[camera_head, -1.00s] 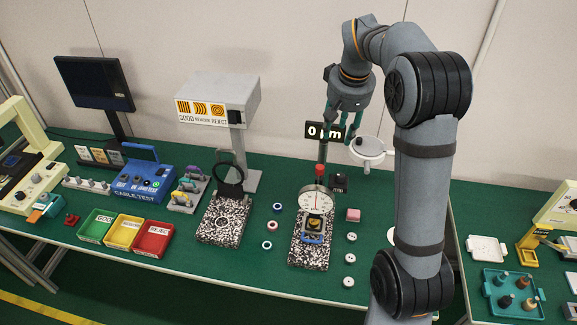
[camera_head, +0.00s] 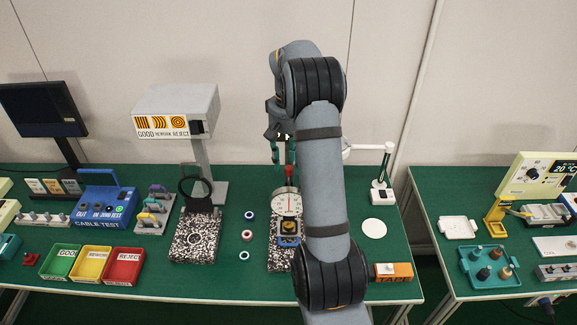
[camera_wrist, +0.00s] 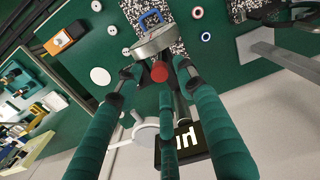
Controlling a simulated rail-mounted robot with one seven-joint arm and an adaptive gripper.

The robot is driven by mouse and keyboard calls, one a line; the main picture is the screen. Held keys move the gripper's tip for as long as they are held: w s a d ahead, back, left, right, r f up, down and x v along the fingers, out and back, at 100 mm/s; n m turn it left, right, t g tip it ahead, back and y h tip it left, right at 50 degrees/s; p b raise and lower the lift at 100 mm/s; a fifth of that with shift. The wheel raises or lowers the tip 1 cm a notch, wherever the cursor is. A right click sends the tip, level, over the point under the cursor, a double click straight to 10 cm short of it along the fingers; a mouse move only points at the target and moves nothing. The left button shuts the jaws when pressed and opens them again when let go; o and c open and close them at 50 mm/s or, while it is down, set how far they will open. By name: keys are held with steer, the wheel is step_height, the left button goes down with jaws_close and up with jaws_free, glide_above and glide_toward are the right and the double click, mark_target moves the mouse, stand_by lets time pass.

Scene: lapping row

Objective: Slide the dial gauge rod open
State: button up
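The dial gauge (camera_head: 286,203) has a round white face and stands over a speckled granite block (camera_head: 281,258). A red knob (camera_head: 289,172) tops it; the knob also shows in the wrist view (camera_wrist: 159,71). My gripper (camera_head: 283,160) is just above the knob. In the wrist view my gripper's (camera_wrist: 155,72) green fingers are spread around the knob, with gaps on both sides. A blue-handled part (camera_head: 289,228) sits below the dial. The gauge's rod and its lower tip cannot be made out clearly, and my arm hides the block's right side.
A second granite block (camera_head: 195,247) with a black ring stand is to the left, with small rings (camera_head: 247,236) between. A dark display (camera_wrist: 185,137) stands behind the gauge. A white-armed stand (camera_head: 381,190) and an orange tape box (camera_head: 394,271) are to the right.

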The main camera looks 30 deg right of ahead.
steer(key=shift+f, duration=0.95)
steer(key=shift+c, duration=1.3)
jaws_close()
